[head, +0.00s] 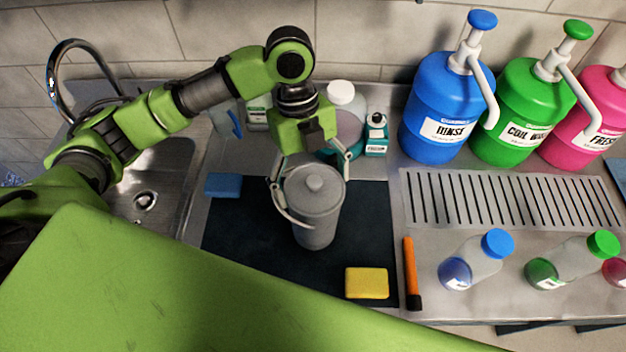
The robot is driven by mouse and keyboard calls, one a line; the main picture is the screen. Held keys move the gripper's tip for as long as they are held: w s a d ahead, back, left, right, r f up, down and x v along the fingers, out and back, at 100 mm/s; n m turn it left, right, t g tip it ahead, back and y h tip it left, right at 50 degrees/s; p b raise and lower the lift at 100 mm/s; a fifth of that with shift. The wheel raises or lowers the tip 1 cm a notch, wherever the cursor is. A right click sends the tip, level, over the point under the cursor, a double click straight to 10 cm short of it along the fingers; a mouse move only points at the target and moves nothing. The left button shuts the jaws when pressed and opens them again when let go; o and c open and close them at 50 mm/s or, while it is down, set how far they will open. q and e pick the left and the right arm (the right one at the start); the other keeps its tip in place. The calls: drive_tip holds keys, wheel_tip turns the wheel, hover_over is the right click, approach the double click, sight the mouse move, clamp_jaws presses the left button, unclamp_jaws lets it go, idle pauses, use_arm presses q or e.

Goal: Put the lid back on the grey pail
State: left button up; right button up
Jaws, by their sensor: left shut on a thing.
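The grey pail (316,230) stands upright on the dark mat, with its pale bail handle hanging at its left side. The round grey lid (322,200), with a small knob in its middle, covers the pail's mouth from this view. I cannot tell whether it rests fully on the rim or sits slightly above it. My left gripper (312,170) reaches down from behind, its two fingers at the left and right edges of the lid, shut on it. My right gripper is not in view.
The dark mat (240,240) holds a yellow sponge (367,283); a blue sponge (223,185) is at its left edge. An orange-handled brush (409,262) lies right of it. Bottles stand behind the pail. A sink (150,190) is left; large pump jugs (437,105) stand right.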

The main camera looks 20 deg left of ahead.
use_arm(q)
drive_tip(key=shift+p, duration=0.45)
idle(0.5)
drive_tip(key=o, duration=1.2)
wheel_tip(320, 180, up, 5)
drive_tip(key=p, duration=0.5)
drive_tip(key=shift+r+p, duration=0.3)
drive_tip(key=shift+r, duration=0.7)
clamp_jaws()
